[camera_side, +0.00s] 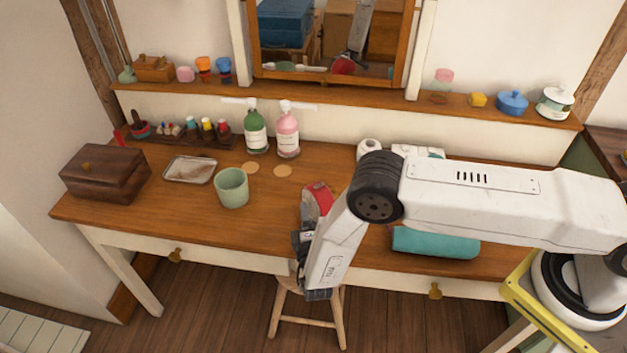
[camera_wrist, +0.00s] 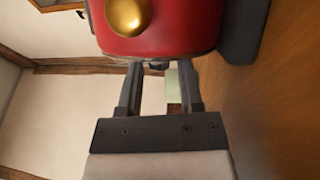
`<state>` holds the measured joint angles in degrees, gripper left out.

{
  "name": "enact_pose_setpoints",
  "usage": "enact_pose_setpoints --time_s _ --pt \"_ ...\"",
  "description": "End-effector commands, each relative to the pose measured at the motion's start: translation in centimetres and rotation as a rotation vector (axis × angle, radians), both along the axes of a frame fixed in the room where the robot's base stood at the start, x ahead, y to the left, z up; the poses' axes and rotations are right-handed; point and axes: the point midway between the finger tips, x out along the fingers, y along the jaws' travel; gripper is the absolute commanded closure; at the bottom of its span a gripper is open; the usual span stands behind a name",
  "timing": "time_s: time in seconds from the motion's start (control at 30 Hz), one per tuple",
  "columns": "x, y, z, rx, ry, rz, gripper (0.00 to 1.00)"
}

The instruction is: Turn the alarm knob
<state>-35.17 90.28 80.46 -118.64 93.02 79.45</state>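A red alarm clock (camera_side: 318,199) stands on the wooden desk, partly hidden behind my wrist in the side view. In the wrist view the red clock body (camera_wrist: 170,38) fills the top, with a round brass part (camera_wrist: 128,15) on its face. A small dark part (camera_wrist: 157,66) shows at the clock's near edge, between my fingertips; I cannot tell which part is the alarm knob. My gripper (camera_wrist: 159,68) is open, its two fingers apart and close to the clock's edge. Contact with the clock cannot be told. The gripper also shows beside the clock in the side view (camera_side: 304,232).
A green cup (camera_side: 231,188), a tray (camera_side: 190,170) and a dark wooden box (camera_side: 105,173) stand to the left. Two pump bottles, one green (camera_side: 255,132) and one pink (camera_side: 287,134), stand behind. A teal roll (camera_side: 435,243) lies under my arm. A stool (camera_side: 310,322) is below the desk front.

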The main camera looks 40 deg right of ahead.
Motion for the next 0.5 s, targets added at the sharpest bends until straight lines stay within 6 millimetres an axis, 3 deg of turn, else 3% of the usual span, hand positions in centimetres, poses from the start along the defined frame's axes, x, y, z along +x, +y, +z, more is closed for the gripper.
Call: enact_pose_setpoints --time_s 0.5 --pt "-0.52 0.38 -0.05 0.0 0.0 0.002 0.38"
